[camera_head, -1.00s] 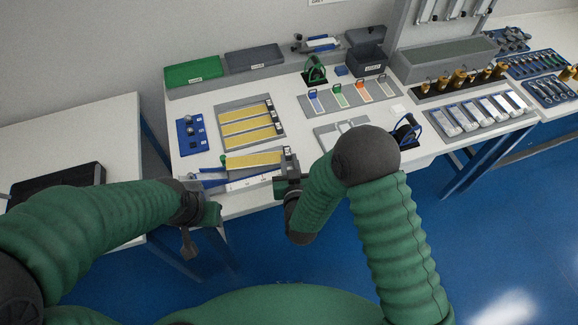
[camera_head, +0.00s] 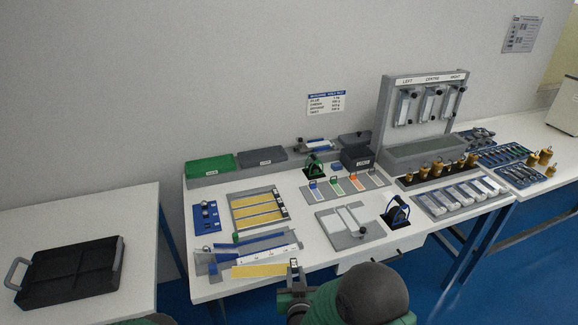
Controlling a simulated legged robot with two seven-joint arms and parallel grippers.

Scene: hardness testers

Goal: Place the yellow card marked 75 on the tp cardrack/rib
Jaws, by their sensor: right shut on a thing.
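A yellow card (camera_head: 262,271) lies level at the front edge of the table, in front of a grey rack (camera_head: 207,266) with a blue bar and a white scale strip (camera_head: 256,254). Its mark is too small to read. My right gripper (camera_head: 294,268) is shut on the card's right end. I cannot tell whether the card touches the rack. More yellow cards (camera_head: 258,209) lie in a grey tray (camera_head: 238,226) behind. My left gripper is out of view.
A blue block with knobs (camera_head: 206,217) stands left of the card tray. A grey plate with pale strips (camera_head: 335,232) and a black stand (camera_head: 397,212) are to the right. Green (camera_head: 210,164) and dark (camera_head: 262,157) boxes line the back. A black case (camera_head: 70,272) lies on the left table.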

